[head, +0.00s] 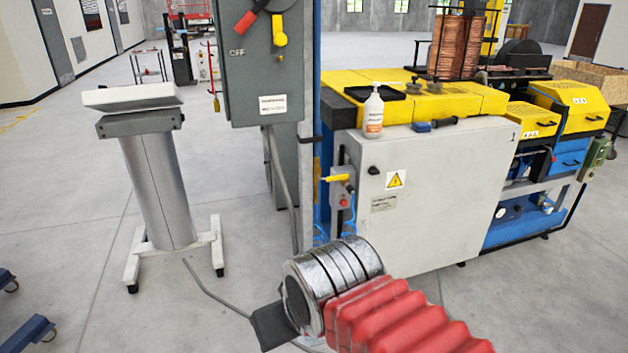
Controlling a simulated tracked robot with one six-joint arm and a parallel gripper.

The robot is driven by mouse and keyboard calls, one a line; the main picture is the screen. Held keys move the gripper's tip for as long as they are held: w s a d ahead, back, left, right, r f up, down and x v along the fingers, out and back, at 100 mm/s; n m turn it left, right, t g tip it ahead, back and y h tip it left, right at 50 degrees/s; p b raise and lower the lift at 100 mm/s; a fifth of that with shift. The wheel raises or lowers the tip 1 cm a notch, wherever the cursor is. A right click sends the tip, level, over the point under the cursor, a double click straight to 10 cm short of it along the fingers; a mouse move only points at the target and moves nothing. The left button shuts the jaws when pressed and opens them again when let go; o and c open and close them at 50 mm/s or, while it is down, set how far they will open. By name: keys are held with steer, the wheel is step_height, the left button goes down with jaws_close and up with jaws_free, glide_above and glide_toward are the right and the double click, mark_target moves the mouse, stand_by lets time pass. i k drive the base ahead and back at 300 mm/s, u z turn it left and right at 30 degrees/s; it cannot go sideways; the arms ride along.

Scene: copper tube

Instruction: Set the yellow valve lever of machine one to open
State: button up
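A small yellow lever (335,178) sticks out to the left, about level, from a small grey valve unit (341,196) on the left end of the machine (440,195). The unit has a red round part below the lever. The machine's pale cabinet carries a small dark mark like a "1" near its upper right corner. My arm, with a red bellows and a silver joint, enters from the bottom. A dark flat part of my gripper (272,326) shows at the arm's left end, below and left of the lever and apart from it. Its fingers cannot be made out.
A grey switch box (264,75) marked OFF, with a red handle and a yellow knob, hangs above left of the lever. A silver pedestal (160,185) stands left. A bottle (373,113) stands on the cabinet. A cable crosses the otherwise open floor in front.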

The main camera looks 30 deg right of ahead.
mark_target(343, 177)
steer(key=u, duration=1.35)
steer(key=k, duration=0.75)
steer(key=z, duration=0.65)
steer(key=i, duration=1.05)
steer(key=z, duration=0.1)
